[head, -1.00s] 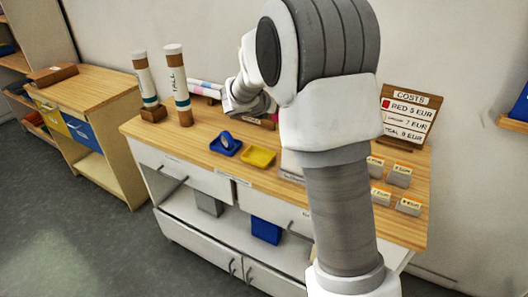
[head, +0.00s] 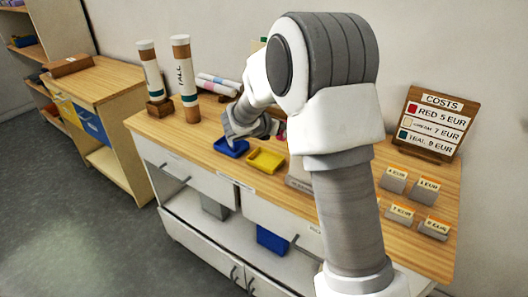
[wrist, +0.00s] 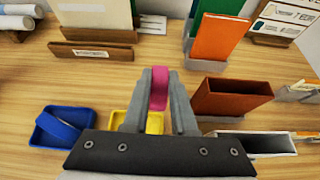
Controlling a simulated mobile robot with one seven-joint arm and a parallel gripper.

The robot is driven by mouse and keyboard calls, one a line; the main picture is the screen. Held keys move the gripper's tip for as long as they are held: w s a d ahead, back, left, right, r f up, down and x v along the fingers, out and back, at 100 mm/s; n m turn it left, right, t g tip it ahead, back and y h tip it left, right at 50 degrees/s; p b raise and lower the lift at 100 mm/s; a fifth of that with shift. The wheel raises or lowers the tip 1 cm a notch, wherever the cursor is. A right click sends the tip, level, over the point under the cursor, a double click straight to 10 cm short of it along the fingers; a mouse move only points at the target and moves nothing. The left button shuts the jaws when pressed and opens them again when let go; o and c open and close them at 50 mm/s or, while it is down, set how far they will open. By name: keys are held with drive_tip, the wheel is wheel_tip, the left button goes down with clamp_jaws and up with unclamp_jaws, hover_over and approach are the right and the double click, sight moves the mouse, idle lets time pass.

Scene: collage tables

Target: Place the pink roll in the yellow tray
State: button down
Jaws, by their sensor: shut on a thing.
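My gripper (wrist: 159,92) is shut on the pink roll (wrist: 159,86) in the wrist view. In the head view the yellow tray (head: 265,161) is in front of my gripper (head: 274,130), which is mostly hidden by my arm there.
A blue tray (head: 231,147) stands left of the yellow one; a blue roll (wrist: 58,126) lies in it. Two tall tubes (head: 185,80) and a costs sign (head: 431,125) stand on the table (head: 200,135).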

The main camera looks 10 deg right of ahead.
drive_tip(key=shift+s+a+f+b, duration=0.1)
drive_tip(key=shift+a+f, duration=0.85)
drive_tip(key=shift+f, duration=0.3)
drive_tip(key=shift+s+a+f+b, duration=0.1)
drive_tip(key=shift+a+f, duration=0.85)
drive_tip(key=shift+f, duration=0.25)
drive_tip(key=shift+s+a+f+b, duration=0.1)
drive_tip(key=shift+a+f, duration=0.85)
drive_tip(key=shift+f, duration=0.3)
drive_tip(key=shift+f, duration=0.1)
drive_tip(key=shift+f, duration=0.15)
drive_tip(key=c, duration=0.7)
unclamp_jaws()
drive_tip(key=shift+r, duration=0.2)
